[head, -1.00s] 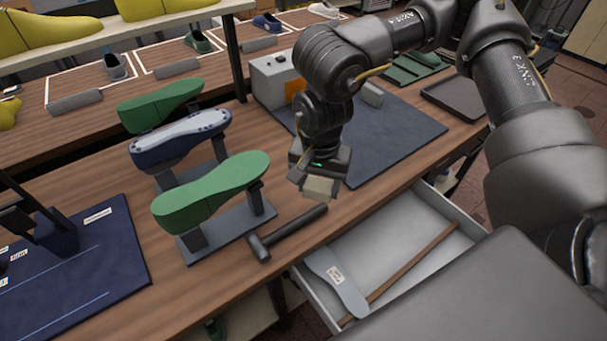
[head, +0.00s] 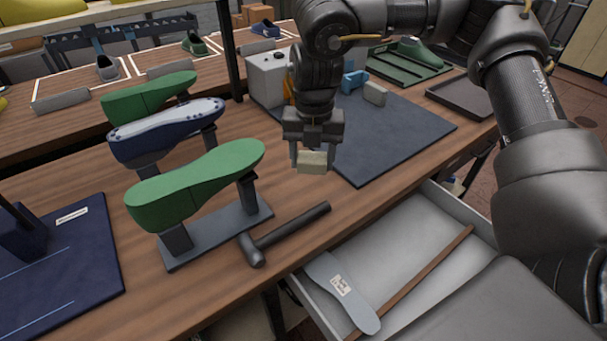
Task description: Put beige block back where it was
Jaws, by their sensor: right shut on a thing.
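The beige block (head: 312,163) is between the fingers of my right gripper (head: 313,152), which is shut on it and points down. The block hangs above the wooden bench (head: 300,190), left of the dark mat's edge and behind the hammer; its exact height is hard to tell. The gripper's palm and wrist are above it. My left gripper is not in view.
A black hammer (head: 285,233) lies in front of the block. Green lasts (head: 195,188) and a blue-and-grey one (head: 165,132) stand on stands at left. An open drawer (head: 410,245) holds an insole (head: 342,290).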

